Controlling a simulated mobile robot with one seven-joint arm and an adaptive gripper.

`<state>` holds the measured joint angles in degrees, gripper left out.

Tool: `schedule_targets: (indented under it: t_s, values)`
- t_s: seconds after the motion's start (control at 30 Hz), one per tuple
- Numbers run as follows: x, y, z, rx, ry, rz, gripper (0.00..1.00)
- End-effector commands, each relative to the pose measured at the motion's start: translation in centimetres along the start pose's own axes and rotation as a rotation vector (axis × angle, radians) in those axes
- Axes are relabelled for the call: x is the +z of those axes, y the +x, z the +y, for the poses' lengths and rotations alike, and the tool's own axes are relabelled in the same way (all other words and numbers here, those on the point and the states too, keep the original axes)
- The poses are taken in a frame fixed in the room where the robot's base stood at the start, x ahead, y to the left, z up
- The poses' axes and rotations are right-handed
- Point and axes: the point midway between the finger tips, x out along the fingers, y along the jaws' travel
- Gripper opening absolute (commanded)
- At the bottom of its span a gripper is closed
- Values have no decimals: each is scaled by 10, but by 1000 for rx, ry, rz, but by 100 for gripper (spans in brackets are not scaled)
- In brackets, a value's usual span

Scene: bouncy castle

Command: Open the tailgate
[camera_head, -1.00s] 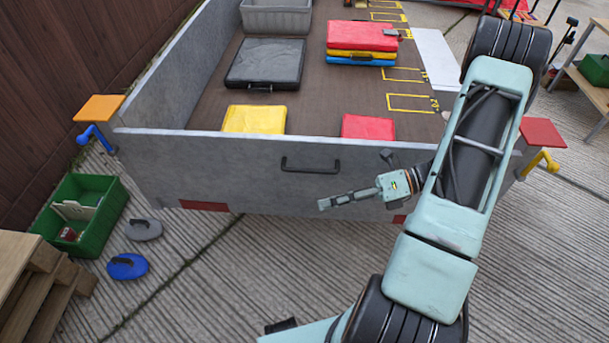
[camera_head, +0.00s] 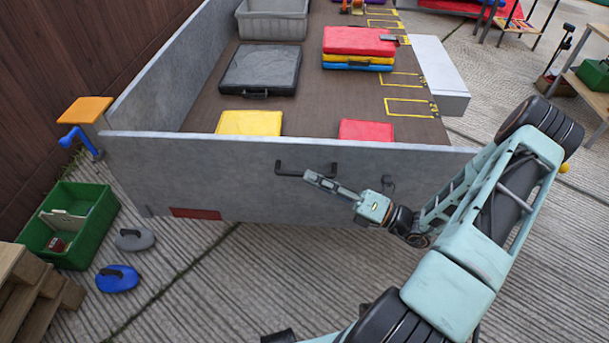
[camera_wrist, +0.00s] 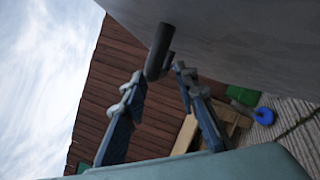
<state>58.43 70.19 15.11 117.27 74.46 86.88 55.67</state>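The tailgate (camera_head: 230,180) is the grey panel closing the near end of the trailer bed. It stands upright. Its dark bar handle (camera_head: 286,172) sits near the middle of its outer face, partly behind my gripper in the head view.
On the bed (camera_head: 310,105) lie a black case (camera_head: 260,68), yellow and red cases, and a grey bin (camera_head: 272,20). A green crate (camera_head: 75,222), grey and blue discs, and wooden steps (camera_head: 30,280) stand at left. My arm hides the right corner.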

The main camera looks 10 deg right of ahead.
Motion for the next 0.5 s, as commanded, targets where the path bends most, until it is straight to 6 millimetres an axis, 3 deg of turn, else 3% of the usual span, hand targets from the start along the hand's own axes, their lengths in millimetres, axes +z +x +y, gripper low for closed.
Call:
schedule_targets:
  t_s: [0.2, 0.5]
  values:
    - [0, 26, 0, 1, -1, 2, 27]
    - [0, 32, 0, -2, -1, 1, 27]
